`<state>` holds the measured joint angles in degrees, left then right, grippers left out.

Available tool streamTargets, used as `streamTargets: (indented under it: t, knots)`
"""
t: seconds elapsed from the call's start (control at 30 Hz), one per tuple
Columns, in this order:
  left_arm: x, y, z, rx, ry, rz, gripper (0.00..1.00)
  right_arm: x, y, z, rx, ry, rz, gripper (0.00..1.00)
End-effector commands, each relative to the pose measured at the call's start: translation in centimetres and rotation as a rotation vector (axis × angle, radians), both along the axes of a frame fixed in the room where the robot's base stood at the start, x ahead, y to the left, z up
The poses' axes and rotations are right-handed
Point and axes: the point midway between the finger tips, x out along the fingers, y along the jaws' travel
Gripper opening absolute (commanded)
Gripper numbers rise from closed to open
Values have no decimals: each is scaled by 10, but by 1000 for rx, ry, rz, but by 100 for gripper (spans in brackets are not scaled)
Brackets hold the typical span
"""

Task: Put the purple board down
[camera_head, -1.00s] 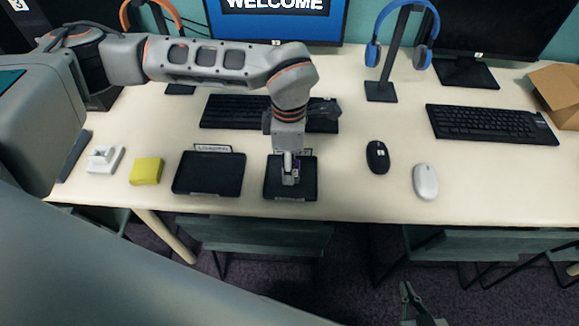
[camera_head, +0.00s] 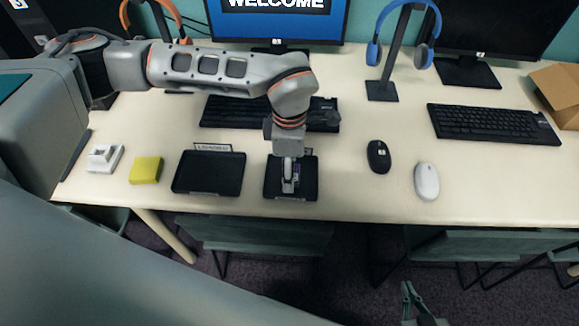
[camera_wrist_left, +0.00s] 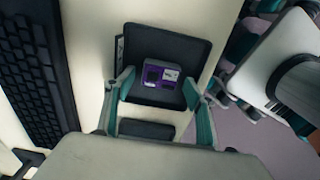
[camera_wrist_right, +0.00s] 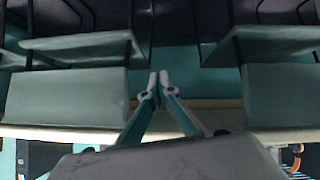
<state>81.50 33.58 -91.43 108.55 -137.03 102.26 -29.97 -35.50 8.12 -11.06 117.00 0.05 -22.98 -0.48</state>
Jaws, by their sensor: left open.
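The purple board (camera_wrist_left: 161,76) lies in a black tray (camera_wrist_left: 168,42) in the left wrist view. In the head view this is the right-hand tray (camera_head: 309,189) of two near the table's front edge, and the board is mostly hidden behind my gripper. My left gripper (camera_wrist_left: 158,92) is open, its fingers apart on either side of the board and tray in its view. In the head view it points down over the tray (camera_head: 290,184). My right gripper (camera_wrist_right: 158,80) is empty, fingertips together, low in front of the table. It shows at the bottom of the head view (camera_head: 415,300).
An empty labelled black tray (camera_head: 208,173) lies to the left, then a yellow block (camera_head: 146,170) and a white part (camera_head: 104,158). A black mouse (camera_head: 379,157) and white mouse (camera_head: 427,181) lie to the right. A keyboard (camera_head: 215,112) is behind my left arm. Chairs (camera_head: 260,232) stand in front.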

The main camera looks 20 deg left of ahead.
Motion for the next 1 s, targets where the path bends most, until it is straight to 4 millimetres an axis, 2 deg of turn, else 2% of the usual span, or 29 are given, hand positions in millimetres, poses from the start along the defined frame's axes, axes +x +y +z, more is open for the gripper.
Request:
streamTargets:
  t: [0.17,0.37,0.6,0.8,1.0]
  knots:
    - [1,0,25,-1,-5,0,55,2,0,6,3,-7,0,0]
    - [2,0,67,0,-7,0,55,3,2,12,10,-11,-1,0]
    - [1,0,107,-1,-4,1,55,-1,4,11,15,0,-1,0]
    - [0,0,121,0,-2,0,55,-6,4,6,15,11,0,0]
    - [0,0,122,0,0,0,55,-6,4,7,16,11,-1,0]
